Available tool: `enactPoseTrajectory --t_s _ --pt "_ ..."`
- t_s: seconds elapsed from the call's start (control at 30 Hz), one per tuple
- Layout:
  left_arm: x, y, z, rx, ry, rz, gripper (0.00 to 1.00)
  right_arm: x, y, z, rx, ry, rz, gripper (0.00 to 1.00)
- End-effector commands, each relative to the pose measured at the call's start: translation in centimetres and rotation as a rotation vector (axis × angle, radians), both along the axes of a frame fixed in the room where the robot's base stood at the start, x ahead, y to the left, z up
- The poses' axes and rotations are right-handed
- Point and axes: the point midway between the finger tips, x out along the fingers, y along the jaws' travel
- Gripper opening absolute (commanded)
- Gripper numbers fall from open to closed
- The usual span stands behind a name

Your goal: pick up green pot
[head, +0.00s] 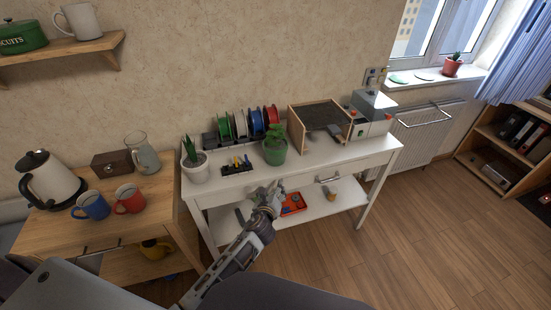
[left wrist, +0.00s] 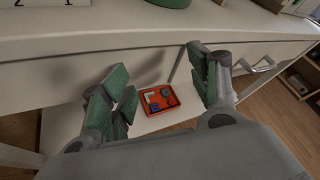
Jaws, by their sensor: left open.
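The green pot (head: 274,152) with a leafy plant stands upright on the white table (head: 345,166), near its front edge. In the left wrist view only the base of a green round thing (left wrist: 162,3), which looks like this pot, shows at the top edge. My left gripper (head: 270,192) is in front of the table's front edge, below and apart from the pot. In the left wrist view my left gripper (left wrist: 160,88) is open, with green finger pads wide apart and nothing between them. My right gripper is not in view.
A white pot with a cactus (head: 196,167), a black tray of small items (head: 237,168), wire spools (head: 240,124) and an open wooden box (head: 318,124) stand near the pot. An orange-red tray (head: 292,204) lies on the lower shelf. The table's front edge (left wrist: 150,48) lies ahead of my gripper.

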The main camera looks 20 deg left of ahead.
Motion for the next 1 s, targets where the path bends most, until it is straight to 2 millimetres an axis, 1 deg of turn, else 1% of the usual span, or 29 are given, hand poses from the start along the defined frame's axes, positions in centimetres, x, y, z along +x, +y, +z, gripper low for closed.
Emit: enactPoseTrajectory --t_s 0.03,0.2,0.4,0.5,0.6,0.7,1.0 --pt "0.4 0.0 1.2 0.047 -0.030 -0.011 0.61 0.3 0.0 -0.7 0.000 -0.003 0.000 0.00" --pt "1.2 0.1 6.3 0.219 -0.114 -0.033 0.61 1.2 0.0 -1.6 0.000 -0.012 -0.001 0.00" --pt "1.2 0.2 11.8 0.411 -0.201 -0.034 0.61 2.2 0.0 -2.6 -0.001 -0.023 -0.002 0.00" --pt "0.9 0.4 14.0 0.485 -0.231 -0.027 0.61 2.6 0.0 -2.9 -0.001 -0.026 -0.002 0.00" --pt "0.7 0.5 15.4 0.533 -0.248 -0.019 0.61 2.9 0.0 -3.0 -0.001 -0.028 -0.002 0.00" --pt "0.6 0.6 16.1 0.556 -0.256 -0.016 0.61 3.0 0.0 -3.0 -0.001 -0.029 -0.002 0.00" --pt "0.6 0.6 16.3 0.559 -0.258 -0.016 0.61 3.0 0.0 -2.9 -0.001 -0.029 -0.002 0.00"
